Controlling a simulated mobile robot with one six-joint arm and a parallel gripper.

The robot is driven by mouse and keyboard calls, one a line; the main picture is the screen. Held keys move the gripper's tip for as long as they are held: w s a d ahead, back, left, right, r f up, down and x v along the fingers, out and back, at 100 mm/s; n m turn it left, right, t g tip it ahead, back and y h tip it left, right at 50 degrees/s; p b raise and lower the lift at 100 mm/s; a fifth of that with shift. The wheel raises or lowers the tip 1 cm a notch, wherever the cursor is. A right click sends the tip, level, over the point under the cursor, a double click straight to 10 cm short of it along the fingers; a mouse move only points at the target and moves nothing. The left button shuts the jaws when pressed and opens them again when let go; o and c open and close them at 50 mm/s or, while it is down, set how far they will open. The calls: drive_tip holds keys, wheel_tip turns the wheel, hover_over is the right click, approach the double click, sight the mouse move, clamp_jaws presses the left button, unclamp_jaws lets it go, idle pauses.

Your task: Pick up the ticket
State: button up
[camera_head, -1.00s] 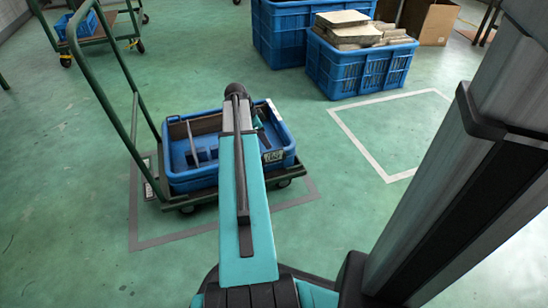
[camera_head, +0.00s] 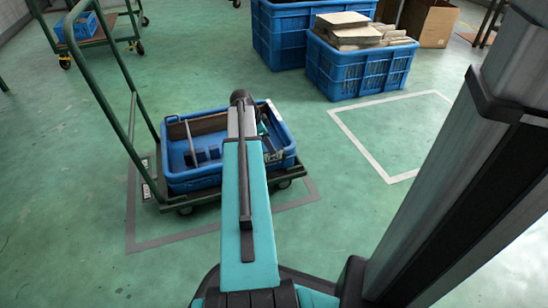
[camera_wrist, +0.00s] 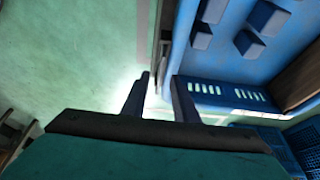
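A small pale label (camera_head: 273,157), which may be the ticket, shows on the front right wall of the blue tray (camera_head: 205,178). The tray stands on a green-framed cart (camera_head: 215,192). My gripper (camera_wrist: 162,79) is open in the wrist view, its two dark fingers apart beside the tray's outer wall (camera_wrist: 215,92). A bright white patch shows between the fingers; I cannot tell whether it is the ticket or glare.
The tray holds dark blocks (camera_wrist: 246,43) and a brown board (camera_wrist: 300,82). The cart's tall handle (camera_head: 100,88) rises at the left. Blue crates (camera_head: 358,75) stand behind at the right. The floor right of the cart is clear.

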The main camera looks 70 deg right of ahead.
drive_tip(key=shift+b+x, duration=0.5)
drive_tip(key=shift+x, duration=0.8)
clamp_jaws()
